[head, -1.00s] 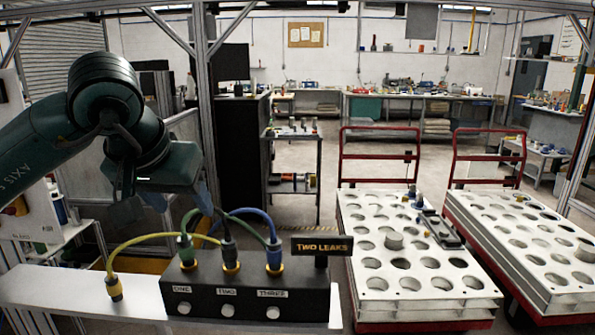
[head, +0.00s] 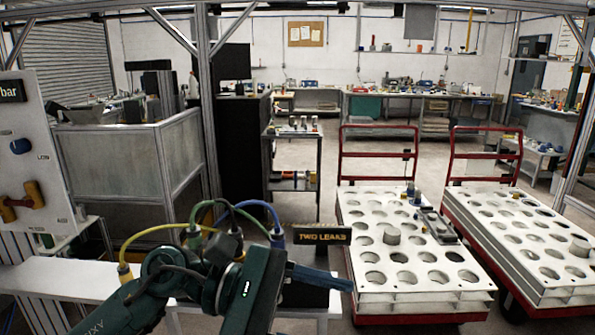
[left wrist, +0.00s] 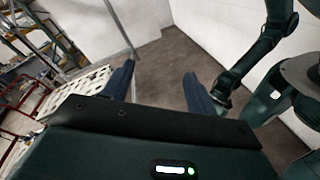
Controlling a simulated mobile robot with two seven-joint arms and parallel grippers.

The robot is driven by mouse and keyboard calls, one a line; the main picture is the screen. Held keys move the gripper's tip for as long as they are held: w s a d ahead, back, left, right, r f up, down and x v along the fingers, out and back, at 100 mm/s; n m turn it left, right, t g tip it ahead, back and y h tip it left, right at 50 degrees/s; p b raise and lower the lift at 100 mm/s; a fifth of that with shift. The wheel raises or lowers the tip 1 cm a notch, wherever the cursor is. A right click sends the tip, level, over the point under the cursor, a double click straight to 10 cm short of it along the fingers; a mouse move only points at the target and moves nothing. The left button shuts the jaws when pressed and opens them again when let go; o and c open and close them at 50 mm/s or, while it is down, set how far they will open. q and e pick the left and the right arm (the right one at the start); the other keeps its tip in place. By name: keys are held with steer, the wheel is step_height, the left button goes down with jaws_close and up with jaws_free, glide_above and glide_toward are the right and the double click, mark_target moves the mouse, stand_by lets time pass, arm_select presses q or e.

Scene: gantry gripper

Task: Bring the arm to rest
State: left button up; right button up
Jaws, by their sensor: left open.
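My left arm comes in from the lower left in the head view, low in front of the black connector box (head: 300,296). Its gripper (head: 322,279) points right, with blue fingers near the box's right end. In the left wrist view the two blue fingers of the left gripper (left wrist: 160,88) stand apart with nothing between them, and bare floor shows beyond. Yellow, green, black and blue hoses loop above the box, which is largely hidden by my arm. My right gripper cannot be made out in either view.
A "TWO LEAKS" sign (head: 321,235) stands above the box on the white bench (head: 45,278). At left is a white panel (head: 42,150) with a gauge label. Two red carts with perforated white trays (head: 385,300) (head: 545,290) stand at right.

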arm_select(q)
steer(key=w+a+f+m+t+y, duration=0.25)
steer(key=a+f+m+t, duration=0.3)
steer(key=m+t, duration=0.75)
steer(key=w+a+f+m+t+y, duration=0.2)
steer(key=w+a+f+m+t, duration=0.4)
steer(key=m, duration=1)
steer(key=s+a+f+n+g+y, duration=0.1)
steer(key=s+a+f+n+y, duration=0.1)
steer(key=s+f+n, duration=0.3)
steer(key=s+a+f+n+g+y, duration=0.2)
steer(key=s+f+n, duration=0.3)
steer(key=f, duration=0.6)
steer(key=s+a+f+n+g+y+p, duration=0.1)
steer(key=s+f+n+y, duration=0.3)
steer(key=f, duration=0.4)
steer(key=s+n+g, duration=0.1)
steer(key=n, duration=0.1)
steer(key=shift+s+a+n, duration=0.25)
steer(key=shift+a+n, duration=0.15)
